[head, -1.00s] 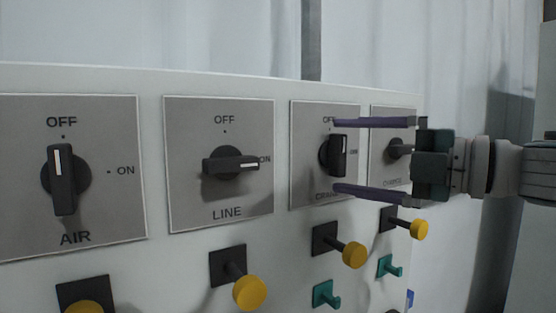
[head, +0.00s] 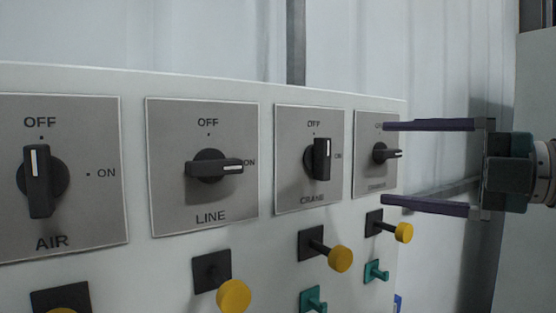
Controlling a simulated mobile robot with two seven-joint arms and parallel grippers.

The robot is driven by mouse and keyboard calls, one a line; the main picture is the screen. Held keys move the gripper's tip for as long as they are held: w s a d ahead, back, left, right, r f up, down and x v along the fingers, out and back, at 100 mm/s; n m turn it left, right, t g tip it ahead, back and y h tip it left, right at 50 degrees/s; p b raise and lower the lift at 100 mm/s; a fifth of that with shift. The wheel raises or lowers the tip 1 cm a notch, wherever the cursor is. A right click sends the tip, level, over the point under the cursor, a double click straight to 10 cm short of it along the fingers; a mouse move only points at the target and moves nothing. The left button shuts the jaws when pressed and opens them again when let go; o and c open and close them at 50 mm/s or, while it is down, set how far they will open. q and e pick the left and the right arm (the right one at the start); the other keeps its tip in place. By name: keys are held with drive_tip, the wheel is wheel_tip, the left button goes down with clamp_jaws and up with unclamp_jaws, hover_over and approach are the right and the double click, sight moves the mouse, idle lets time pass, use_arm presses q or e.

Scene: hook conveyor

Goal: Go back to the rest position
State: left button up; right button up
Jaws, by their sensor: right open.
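My right gripper (head: 384,163) is at the right of the head view. Its two long purple fingers are spread wide and point left, with nothing between them. The fingertips show in front of the right part of the rightmost switch plate, apart from its knob. The control panel (head: 140,78) carries a row of rotary switches. The AIR switch (head: 40,180) is upright at OFF. The LINE switch (head: 213,168) is turned sideways to ON. The CRANE switch (head: 321,160) is upright. The rightmost switch (head: 384,154) is turned sideways. My left gripper is not in view.
Below the switches, yellow knobs on black mounts stick out, such as one under LINE (head: 234,296) and one at the far right (head: 403,233). Teal hooks (head: 376,271) sit lower. A pale corrugated wall (head: 180,35) stands behind the panel. Free room lies right of the panel.

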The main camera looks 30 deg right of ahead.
idle(0.5)
drive_tip(key=s+d+f+m+g+h, duration=0.1)
drive_tip(key=s+f+m+g+h, duration=0.15)
drive_tip(key=f+m+h, duration=0.45)
drive_tip(key=s+d+f+m+g+h, duration=0.1)
drive_tip(key=s+d+f+m+h, duration=0.15)
drive_tip(key=f+m+h, duration=0.5)
drive_tip(key=s+a+f+m+g+y, duration=0.4)
drive_tip(key=s+a+f+m, duration=0.25)
drive_tip(key=f, duration=0.25)
drive_tip(key=s+a+f+g+y, duration=0.25)
drive_tip(key=s+a+g, duration=0.35)
drive_tip(key=a, duration=0.6)
wheel_tip(320, 180, up, 15)
drive_tip(key=s+t+p, duration=0.1)
drive_tip(key=p, duration=1.3)
drive_tip(key=shift+d+f+m, duration=0.15)
drive_tip(key=shift+d+m, duration=0.05)
drive_tip(key=shift+m, duration=0.1)
drive_tip(key=shift+s+f, duration=0.1)
